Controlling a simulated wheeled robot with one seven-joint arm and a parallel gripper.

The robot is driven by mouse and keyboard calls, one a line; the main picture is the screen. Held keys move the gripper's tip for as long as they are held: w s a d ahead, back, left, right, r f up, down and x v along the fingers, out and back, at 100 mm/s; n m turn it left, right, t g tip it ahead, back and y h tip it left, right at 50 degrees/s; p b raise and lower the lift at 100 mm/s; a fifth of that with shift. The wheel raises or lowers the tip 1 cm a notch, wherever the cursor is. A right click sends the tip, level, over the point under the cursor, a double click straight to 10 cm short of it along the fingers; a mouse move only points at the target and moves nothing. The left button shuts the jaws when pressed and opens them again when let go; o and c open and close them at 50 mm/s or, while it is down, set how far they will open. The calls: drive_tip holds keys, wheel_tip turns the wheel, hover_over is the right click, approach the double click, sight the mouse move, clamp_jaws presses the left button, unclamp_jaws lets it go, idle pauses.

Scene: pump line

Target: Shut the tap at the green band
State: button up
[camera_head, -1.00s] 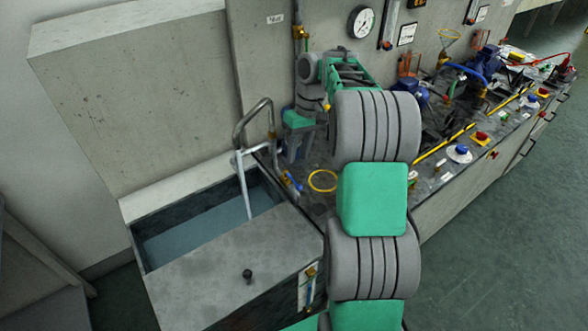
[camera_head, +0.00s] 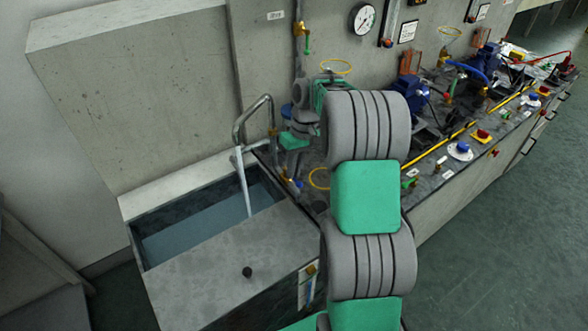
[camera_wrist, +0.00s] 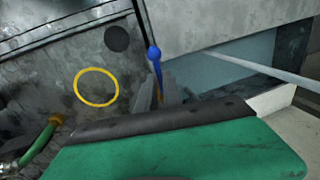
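A small tap with a blue-knobbed lever (camera_wrist: 154,55) stands by the sink in the wrist view, and the blue knob (camera_head: 299,184) shows in the head view. My gripper (camera_wrist: 160,92) is just in front of it, its two grey fingers a little apart with the lever's stem seen between or just beyond them; contact is unclear. A pale stream (camera_head: 245,185) runs from the curved spout (camera_head: 252,112) into the sink (camera_head: 205,225). Higher up, a green handle (camera_head: 307,45) shows on the brass wall pipe. I cannot make out a green band on the tap.
A yellow ring (camera_wrist: 97,87) lies on the stained counter beside the tap. A green hose (camera_wrist: 40,145) with an orange fitting is at lower left. My arm hides part of the bench.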

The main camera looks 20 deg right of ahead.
clamp_jaws()
idle(0.8)
